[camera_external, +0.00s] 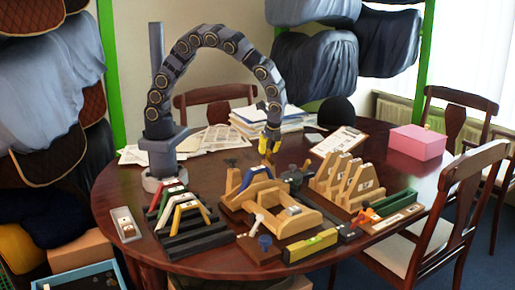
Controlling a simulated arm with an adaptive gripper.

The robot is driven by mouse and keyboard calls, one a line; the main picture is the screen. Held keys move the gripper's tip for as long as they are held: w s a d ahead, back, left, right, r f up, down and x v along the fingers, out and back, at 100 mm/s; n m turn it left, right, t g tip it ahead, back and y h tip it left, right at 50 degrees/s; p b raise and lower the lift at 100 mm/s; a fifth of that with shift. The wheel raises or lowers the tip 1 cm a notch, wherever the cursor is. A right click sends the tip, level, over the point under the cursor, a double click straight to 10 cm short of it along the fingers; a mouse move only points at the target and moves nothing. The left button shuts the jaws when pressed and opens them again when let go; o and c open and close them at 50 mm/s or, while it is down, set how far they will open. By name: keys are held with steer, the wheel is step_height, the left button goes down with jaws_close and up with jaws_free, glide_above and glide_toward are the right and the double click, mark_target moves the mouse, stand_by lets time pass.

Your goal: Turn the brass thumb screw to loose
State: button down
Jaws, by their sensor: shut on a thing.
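My gripper (269,149) points down at the back of the wooden fixture (290,222) in the middle of the table. Its jaws look shut at the fixture's rear end, where the brass thumb screw appears to be. The screw is too small and too covered by the jaws to make out clearly, and its turn position cannot be read. A blue saddle-shaped piece (257,177) sits on the fixture just in front of and below my gripper.
A black stepped rack (190,240) with coloured saddle pieces stands at left. Wooden stands (345,180) and a pink box (416,142) are at right. A hammer (256,222) and a yellow level (310,246) lie in front. Papers (265,120) are stacked behind.

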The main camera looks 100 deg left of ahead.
steer(key=n+g+h, duration=0.1)
steer(key=n, duration=0.3)
steer(key=shift+a+n, duration=0.1)
steer(key=shift+n, duration=0.2)
steer(key=n+h, duration=0.2)
steer(key=n, duration=0.2)
steer(key=shift+n+g, duration=0.3)
steer(key=shift+g, duration=0.1)
steer(key=n+h, duration=0.2)
steer(key=n, duration=0.3)
steer(key=shift+s+n+t+h, duration=0.15)
steer(key=shift+n+h, duration=0.25)
steer(key=shift+n, duration=0.65)
steer(key=shift+w+n+t+h, duration=0.1)
steer(key=shift+n+t+h, duration=0.25)
steer(key=shift+n, duration=0.7)
steer(key=c, duration=0.8)
jaws_free()
steer(key=shift+a, duration=0.1)
